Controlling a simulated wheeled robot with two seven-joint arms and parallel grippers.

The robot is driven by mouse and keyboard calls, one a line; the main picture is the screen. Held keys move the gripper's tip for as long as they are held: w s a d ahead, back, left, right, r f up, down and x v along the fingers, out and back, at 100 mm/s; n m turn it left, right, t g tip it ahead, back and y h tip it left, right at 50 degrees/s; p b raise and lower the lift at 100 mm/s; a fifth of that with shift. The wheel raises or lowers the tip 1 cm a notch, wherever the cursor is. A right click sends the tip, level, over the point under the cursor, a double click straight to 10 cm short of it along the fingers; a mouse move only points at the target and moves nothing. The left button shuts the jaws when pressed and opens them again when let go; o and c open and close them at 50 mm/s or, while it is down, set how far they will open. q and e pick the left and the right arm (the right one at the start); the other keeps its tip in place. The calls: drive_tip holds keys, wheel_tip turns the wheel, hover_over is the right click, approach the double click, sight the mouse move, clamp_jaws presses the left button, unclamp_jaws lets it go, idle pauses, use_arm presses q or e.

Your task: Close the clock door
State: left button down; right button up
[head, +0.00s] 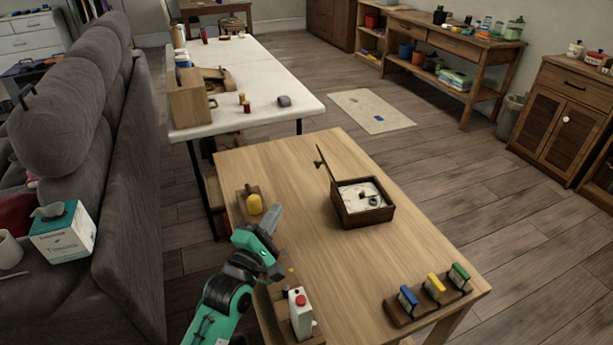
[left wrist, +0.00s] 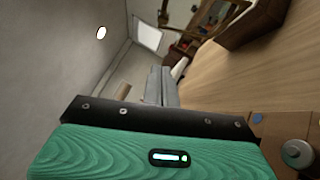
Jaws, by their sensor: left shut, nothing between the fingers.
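The clock (head: 376,215) is a dark wooden box with a pale face inside, lying face up on the wooden table (head: 270,155). Its door (head: 327,170) stands open, seen nearly edge-on at the clock's left side. In the left wrist view the clock box (left wrist: 252,22) is at top right, with the framed door (left wrist: 215,20) beside it. My left gripper (head: 276,213) is shut and empty, above the table's left side, left of the clock and apart from the door. Its closed fingers (left wrist: 161,84) show in the left wrist view. My right gripper is not in view.
A rack with blue, yellow and green blocks (head: 430,295) sits at the table's front right. The tabletop around the clock is mostly clear.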

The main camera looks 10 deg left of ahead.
use_arm(q)
drive_tip(key=d+r+x, duration=0.1)
drive_tip(key=d+x, duration=0.1)
drive_tip(key=x, duration=1)
drive_tip(key=shift+s+d, duration=0.35)
